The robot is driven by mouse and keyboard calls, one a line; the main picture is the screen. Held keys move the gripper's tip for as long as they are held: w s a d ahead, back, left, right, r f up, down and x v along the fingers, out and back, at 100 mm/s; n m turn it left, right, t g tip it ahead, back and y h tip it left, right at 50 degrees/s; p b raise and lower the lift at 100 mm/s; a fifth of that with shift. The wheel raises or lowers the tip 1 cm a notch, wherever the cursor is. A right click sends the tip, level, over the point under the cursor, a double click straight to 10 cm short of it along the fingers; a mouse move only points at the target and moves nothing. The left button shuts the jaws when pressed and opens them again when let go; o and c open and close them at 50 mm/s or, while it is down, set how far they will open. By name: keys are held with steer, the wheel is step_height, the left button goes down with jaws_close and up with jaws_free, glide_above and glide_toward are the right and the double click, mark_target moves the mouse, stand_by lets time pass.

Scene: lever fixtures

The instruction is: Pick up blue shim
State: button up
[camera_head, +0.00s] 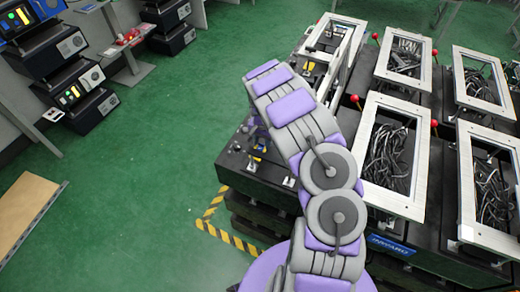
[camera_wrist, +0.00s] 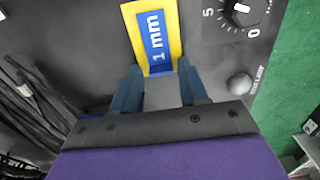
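The blue shim (camera_wrist: 155,38), marked "1 mm", has a yellow border and lies on a dark panel in the wrist view. Its lower end sits just ahead of and between my fingertips. My gripper (camera_wrist: 160,72) is open, with its two blue-grey fingers apart, one to each side of that end. A paler grey patch shows between the fingers; I cannot tell whether it is part of the shim. Contact between the fingers and the shim cannot be made out.
A dial (camera_wrist: 243,10) and a round silver knob (camera_wrist: 240,84) stand right of the shim. Black cables (camera_wrist: 35,105) lie at left. In the head view, framed cable boxes (camera_head: 390,155) and red-knobbed levers (camera_head: 355,99) stand right of my arm.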

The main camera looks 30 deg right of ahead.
steer(key=shift+a, duration=0.25)
steer(key=c, duration=0.6)
jaws_close()
